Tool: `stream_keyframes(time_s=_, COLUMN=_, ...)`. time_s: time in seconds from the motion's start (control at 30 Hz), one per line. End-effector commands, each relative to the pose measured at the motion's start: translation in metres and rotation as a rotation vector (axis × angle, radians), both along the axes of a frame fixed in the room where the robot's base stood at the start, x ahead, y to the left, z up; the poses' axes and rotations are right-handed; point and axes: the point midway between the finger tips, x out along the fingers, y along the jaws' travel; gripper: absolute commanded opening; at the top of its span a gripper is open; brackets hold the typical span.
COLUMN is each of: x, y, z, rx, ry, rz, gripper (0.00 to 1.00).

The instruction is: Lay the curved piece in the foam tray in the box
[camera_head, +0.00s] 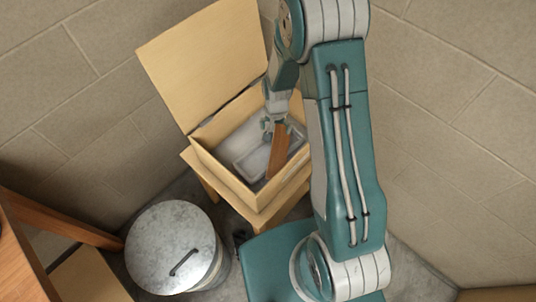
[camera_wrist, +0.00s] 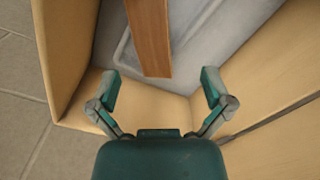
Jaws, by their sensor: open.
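The curved piece (camera_head: 278,150) is a brown wooden strip inside the open wooden box (camera_head: 229,187). It lies over the right part of the pale grey foam tray (camera_head: 246,166). In the wrist view the near end of the curved piece (camera_wrist: 148,45) shows just ahead of the fingers, with the tray (camera_wrist: 195,50) beneath or beside it. My gripper (camera_wrist: 160,88) is open, its fingers apart with nothing between them. In the head view my gripper (camera_head: 269,124) is low in the box near the piece. My arm hides the box's right side, and I cannot tell whether the piece sits fully in the tray.
The box lid (camera_head: 205,60) stands open at the back left. The box rests on a wooden stand (camera_head: 262,219). A round metal bin (camera_head: 172,248) stands to the front left, and a wooden table (camera_head: 30,245) is at the left edge. Block walls stand close behind.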

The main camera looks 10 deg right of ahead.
Motion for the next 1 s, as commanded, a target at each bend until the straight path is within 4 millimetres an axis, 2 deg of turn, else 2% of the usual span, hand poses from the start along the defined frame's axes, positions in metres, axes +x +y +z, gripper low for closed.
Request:
stream_keyframes(time_s=0.1, x=0.000, y=0.000, z=0.021, rx=0.000, ry=-0.002, rz=0.000, gripper=1.00)
stream_keyframes(time_s=0.23, x=0.000, y=0.000, z=0.033, rx=0.000, ry=0.001, rz=0.000, gripper=1.00)
stream_keyframes(time_s=0.83, x=0.000, y=0.000, z=0.037, rx=0.000, ry=0.001, rz=0.001, gripper=1.00)
stream_keyframes(time_s=0.93, x=0.000, y=0.000, z=0.046, rx=0.000, ry=-0.009, rz=0.007, gripper=1.00)
stream_keyframes(time_s=1.0, x=0.000, y=0.000, z=0.059, rx=0.000, ry=-0.023, rz=0.017, gripper=1.00)
